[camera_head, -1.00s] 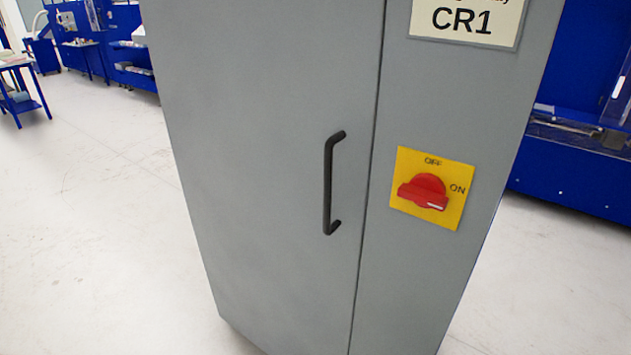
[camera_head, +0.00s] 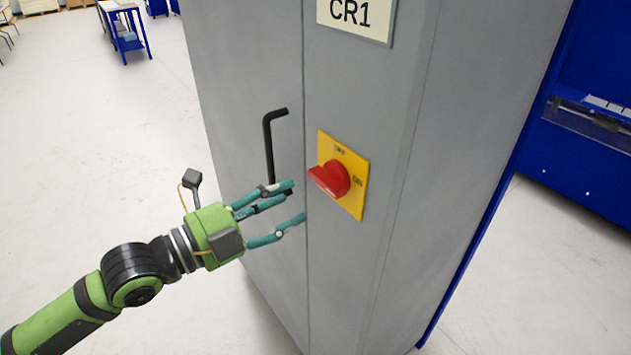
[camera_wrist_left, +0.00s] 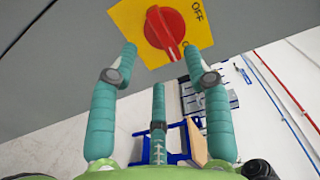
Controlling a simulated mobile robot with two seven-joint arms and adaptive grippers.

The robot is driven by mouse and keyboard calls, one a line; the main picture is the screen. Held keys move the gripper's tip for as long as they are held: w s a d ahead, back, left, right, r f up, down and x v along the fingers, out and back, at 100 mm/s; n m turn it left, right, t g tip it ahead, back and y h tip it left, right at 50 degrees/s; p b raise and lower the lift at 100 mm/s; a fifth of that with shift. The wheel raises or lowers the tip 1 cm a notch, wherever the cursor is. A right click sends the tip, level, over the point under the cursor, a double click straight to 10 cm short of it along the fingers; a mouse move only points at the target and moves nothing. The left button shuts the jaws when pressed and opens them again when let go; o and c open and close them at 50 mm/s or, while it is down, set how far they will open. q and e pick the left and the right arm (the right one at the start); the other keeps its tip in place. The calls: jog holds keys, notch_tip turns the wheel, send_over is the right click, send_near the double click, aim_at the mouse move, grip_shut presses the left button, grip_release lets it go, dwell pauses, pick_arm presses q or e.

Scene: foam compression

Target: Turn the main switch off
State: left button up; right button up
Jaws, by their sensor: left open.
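The main switch is a red rotary knob (camera_head: 331,180) on a yellow plate (camera_head: 352,204) on the grey cabinet's front. It also shows in the left wrist view (camera_wrist_left: 164,27), where the OFF lettering is at the upper right. The ON lettering there is partly hidden by a finger, and the knob's pointer end is turned toward it. My left gripper (camera_head: 297,203) is open and empty, just left of the knob in the head view. In the left wrist view its teal fingers (camera_wrist_left: 161,56) are spread below the knob on both sides. Contact cannot be told. My right gripper is out of view.
The grey cabinet (camera_head: 240,75) carries a CR1 label (camera_head: 355,15) and a black door handle (camera_head: 269,145), close behind my left fingers. A blue machine (camera_head: 590,100) stands at the right. White floor (camera_head: 90,140) is open at the left.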

aim_at(321, 187)
pick_arm(q)
jog(key=p+x, duration=0.3)
jog(key=x, duration=0.3)
jog(key=shift+d+r, duration=0.2)
jog(key=shift+d, duration=0.15)
jog(key=shift+w+d+f, duration=0.1)
jog(key=shift+w+d, duration=0.1)
jog(key=shift+d, duration=0.05)
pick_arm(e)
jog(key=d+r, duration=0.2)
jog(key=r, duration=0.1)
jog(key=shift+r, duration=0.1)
